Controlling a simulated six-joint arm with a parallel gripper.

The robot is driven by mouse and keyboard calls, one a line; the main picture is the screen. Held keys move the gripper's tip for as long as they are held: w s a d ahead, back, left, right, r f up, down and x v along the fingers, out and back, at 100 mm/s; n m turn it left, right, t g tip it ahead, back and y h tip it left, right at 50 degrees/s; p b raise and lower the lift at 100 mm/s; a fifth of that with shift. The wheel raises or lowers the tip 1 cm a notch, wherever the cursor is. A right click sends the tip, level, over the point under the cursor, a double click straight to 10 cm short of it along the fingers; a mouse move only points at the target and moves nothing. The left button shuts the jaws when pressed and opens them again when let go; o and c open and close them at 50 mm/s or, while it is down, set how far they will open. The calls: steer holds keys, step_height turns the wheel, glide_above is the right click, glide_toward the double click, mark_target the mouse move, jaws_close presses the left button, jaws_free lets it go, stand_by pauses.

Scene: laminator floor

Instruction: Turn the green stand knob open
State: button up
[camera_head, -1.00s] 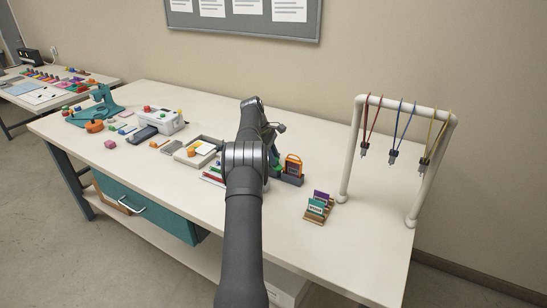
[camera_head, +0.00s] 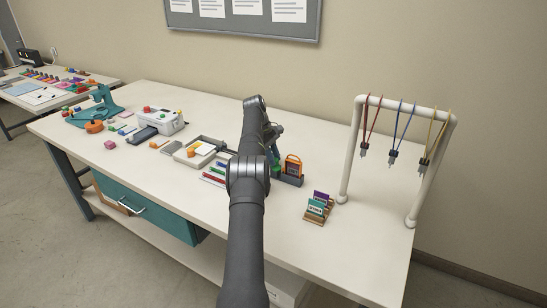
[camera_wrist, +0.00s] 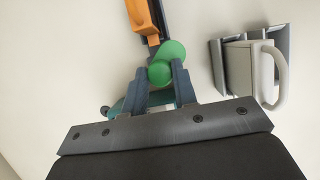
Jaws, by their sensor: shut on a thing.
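The green knob (camera_wrist: 160,73) shows in the wrist view between the two fingers of my gripper (camera_wrist: 160,78). The gripper is shut on it. A second rounded green part (camera_wrist: 172,50) sits right beside it, next to a dark bar with an orange piece (camera_wrist: 145,18). A teal part (camera_wrist: 118,106) shows beside the left finger. In the head view, a bit of green (camera_head: 277,169) shows just right of my arm. My arm hides most of the stand there, and the knob's turn angle cannot be told.
A grey holder (camera_wrist: 218,62) with a pale handled thing (camera_wrist: 264,70) stands right of the gripper. In the head view, an orange-framed item (camera_head: 293,166), a card rack (camera_head: 318,208) and a white hanging frame (camera_head: 347,150) stand to the right. The table front right is clear.

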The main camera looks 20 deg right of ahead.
steer(key=o, duration=1)
steer(key=shift+n, duration=0.3)
